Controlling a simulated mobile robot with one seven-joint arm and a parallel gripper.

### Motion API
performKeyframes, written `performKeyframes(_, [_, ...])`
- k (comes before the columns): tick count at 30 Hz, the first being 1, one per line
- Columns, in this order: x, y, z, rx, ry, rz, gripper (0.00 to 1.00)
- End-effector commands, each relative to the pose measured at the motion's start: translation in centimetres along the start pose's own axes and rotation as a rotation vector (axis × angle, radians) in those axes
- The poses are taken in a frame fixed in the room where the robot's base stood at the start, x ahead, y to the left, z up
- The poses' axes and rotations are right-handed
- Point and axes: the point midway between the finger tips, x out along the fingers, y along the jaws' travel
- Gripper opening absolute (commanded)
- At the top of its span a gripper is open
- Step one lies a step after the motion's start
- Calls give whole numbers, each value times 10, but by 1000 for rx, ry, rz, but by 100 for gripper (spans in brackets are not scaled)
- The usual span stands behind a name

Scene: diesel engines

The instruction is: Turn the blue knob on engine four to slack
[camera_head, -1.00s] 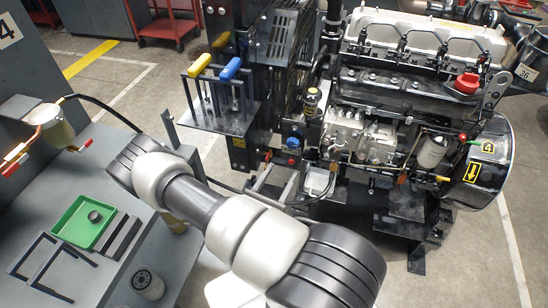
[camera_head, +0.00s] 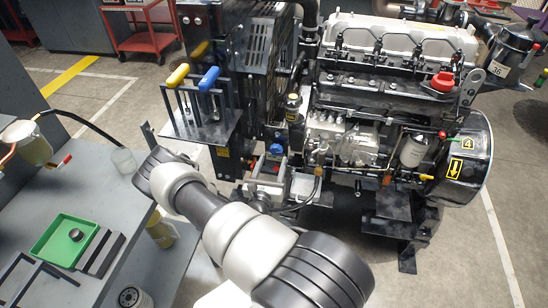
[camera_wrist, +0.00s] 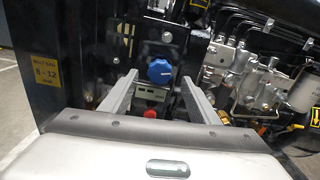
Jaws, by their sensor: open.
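The engine (camera_head: 380,90) carries a yellow "4" label and stands right of centre in the head view. The blue knob (camera_wrist: 160,71) is round, above a small labelled plate on a dark panel; it also shows in the head view (camera_head: 276,149). My gripper (camera_wrist: 159,79) is open, its two fingers on either side of the knob in the wrist picture. I see no clear contact, and the remaining depth cannot be told. The knob's pointer setting is too small to read.
A red button (camera_wrist: 150,113) sits just below the knob. Yellow and blue levers (camera_head: 194,78) stand on a bracket to the left. A grey bench (camera_head: 100,195) with a green tray (camera_head: 48,250) lies at left. A filter (camera_head: 413,150) is on the engine's right.

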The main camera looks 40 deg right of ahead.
Motion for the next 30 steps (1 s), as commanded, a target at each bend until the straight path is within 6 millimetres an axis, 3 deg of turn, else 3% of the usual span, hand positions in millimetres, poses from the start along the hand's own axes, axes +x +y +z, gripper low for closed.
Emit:
performKeyframes(6, [28, 0, 0, 1, -1, -1, 55])
performKeyframes(17, [34, 0, 0, 0, 0, 0, 55])
performKeyframes(18, [34, 0, 0, 0, 0, 0, 54])
performKeyframes(25, [34, 0, 0, 0, 0, 0, 15])
performKeyframes(30, [34, 0, 0, -7, 0, 0, 14])
